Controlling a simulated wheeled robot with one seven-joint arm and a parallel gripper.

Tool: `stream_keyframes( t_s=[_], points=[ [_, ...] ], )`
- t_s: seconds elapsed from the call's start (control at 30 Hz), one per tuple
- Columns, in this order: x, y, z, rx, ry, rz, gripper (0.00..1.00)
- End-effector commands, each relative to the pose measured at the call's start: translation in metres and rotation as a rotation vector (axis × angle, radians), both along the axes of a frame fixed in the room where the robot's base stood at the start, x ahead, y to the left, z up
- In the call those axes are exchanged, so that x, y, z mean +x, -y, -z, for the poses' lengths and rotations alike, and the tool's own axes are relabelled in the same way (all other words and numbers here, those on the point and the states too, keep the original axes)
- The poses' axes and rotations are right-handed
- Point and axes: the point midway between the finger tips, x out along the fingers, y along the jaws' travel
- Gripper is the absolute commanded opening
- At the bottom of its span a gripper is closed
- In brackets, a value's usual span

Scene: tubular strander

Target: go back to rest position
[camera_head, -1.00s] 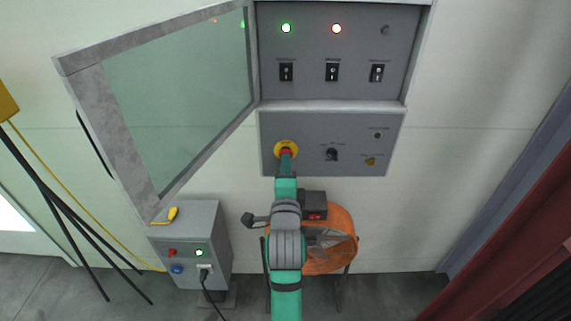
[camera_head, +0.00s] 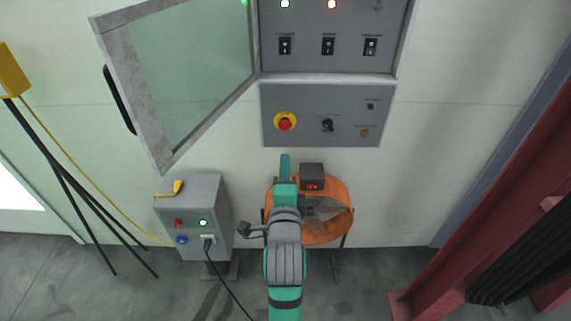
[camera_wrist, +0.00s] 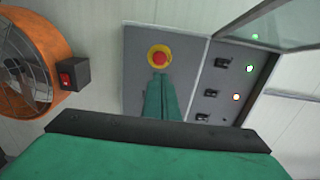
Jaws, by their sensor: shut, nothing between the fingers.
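My gripper (camera_head: 285,160) is green and points up toward the wall, below the lower grey control panel (camera_head: 358,132). Its two fingers lie together with nothing between them, as the wrist view (camera_wrist: 162,82) also shows. In the head view there is a gap between the fingertips and the red emergency stop button (camera_head: 285,124) on its yellow ring. In the wrist view that button (camera_wrist: 158,58) appears just beyond the fingertips, uncovered.
An upper panel (camera_head: 300,60) has switches and lit green and red lamps. Its glazed door (camera_head: 130,90) hangs open at left. An orange fan (camera_head: 340,228) and a grey box (camera_head: 190,215) stand below. Red steelwork (camera_head: 450,240) is at right.

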Motion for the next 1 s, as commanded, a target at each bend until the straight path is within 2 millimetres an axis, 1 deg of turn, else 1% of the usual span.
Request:
stream_keyframes(
  t_s=[0.33,0.37,0.47,0.57,0.67,0.8,0.87,1.0],
  points=[
    [0.000,0.000,0.001,-0.002,-0.001,0.000,0.00],
    [-0.001,0.000,0.003,-0.005,-0.003,0.000,0.00],
    [-0.006,-0.001,0.016,-0.036,-0.011,-0.001,0.00],
    [-0.018,-0.002,0.041,-0.103,-0.026,-0.004,0.00],
    [-0.036,-0.003,0.072,-0.195,-0.043,-0.007,0.00],
    [-0.066,-0.001,0.112,-0.331,-0.066,-0.009,0.00],
    [-0.079,-0.001,0.127,-0.390,-0.074,-0.012,0.00],
    [-0.114,0.000,0.161,-0.527,-0.095,-0.020,0.00]
  ],
)
